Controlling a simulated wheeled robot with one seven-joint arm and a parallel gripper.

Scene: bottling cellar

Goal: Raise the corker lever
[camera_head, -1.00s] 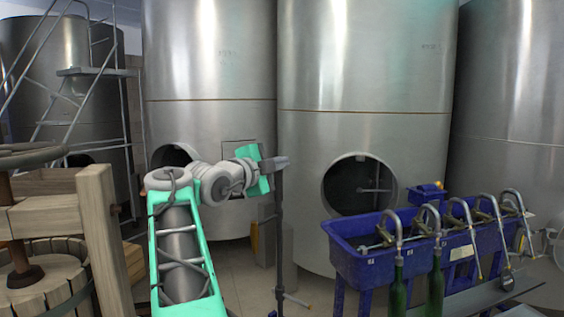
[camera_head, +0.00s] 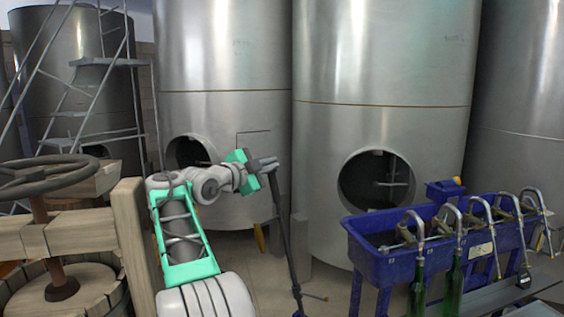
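My gripper (camera_head: 270,164) is at the end of my mint and grey arm, left of the middle, in front of the steel tanks. A thin dark pole (camera_head: 287,240) runs down from the fingertips, leaning so that its lower end is further right. A short side rod with an orange tip (camera_head: 318,297) shows near its bottom. The pole's top meets the fingers. I cannot tell whether they are closed on it, or whether this pole is the corker lever. No other corker lever can be made out.
A blue filling trough (camera_head: 377,262) with several curved metal spouts stands at the right, green bottles (camera_head: 453,290) under its spouts. A wooden press (camera_head: 130,225) with a handwheel (camera_head: 50,175) stands at the left. Large steel tanks (camera_head: 380,65) fill the back. Some floor shows between press and trough.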

